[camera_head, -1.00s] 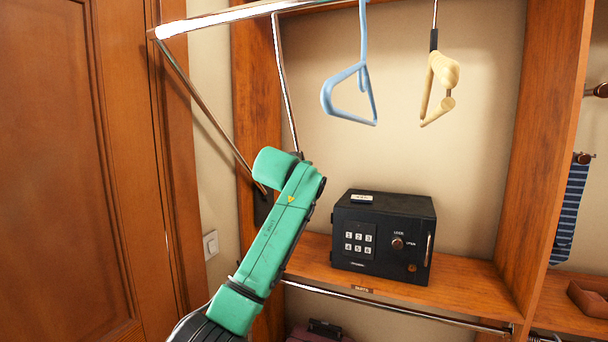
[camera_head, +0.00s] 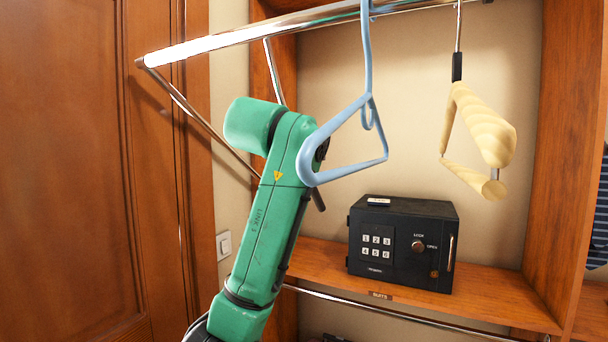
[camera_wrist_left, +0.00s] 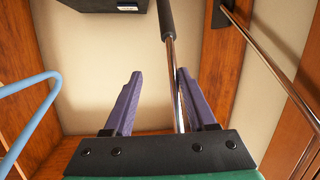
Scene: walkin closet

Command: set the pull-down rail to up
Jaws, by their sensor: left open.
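The chrome pull-down rail (camera_head: 240,38) crosses the top of the head view, out in front of the closet. Its side arm (camera_head: 195,115) slants down and back from its left end. A thin pull rod (camera_head: 273,72) hangs from the rail and passes behind my green left arm; its dark grip end (camera_head: 318,199) shows past the arm. In the left wrist view the chrome rod (camera_wrist_left: 172,80) with its dark grip (camera_wrist_left: 166,18) runs between the purple fingers of my left gripper (camera_wrist_left: 160,74), close to the right finger. That gripper is open. My right gripper is not in view.
A light blue hanger (camera_head: 345,140) hangs from the rail, overlapping my left arm in the head view. A wooden hanger (camera_head: 480,125) hangs farther right. A black safe (camera_head: 402,243) stands on the shelf (camera_head: 480,302). A wooden door (camera_head: 60,170) fills the left side.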

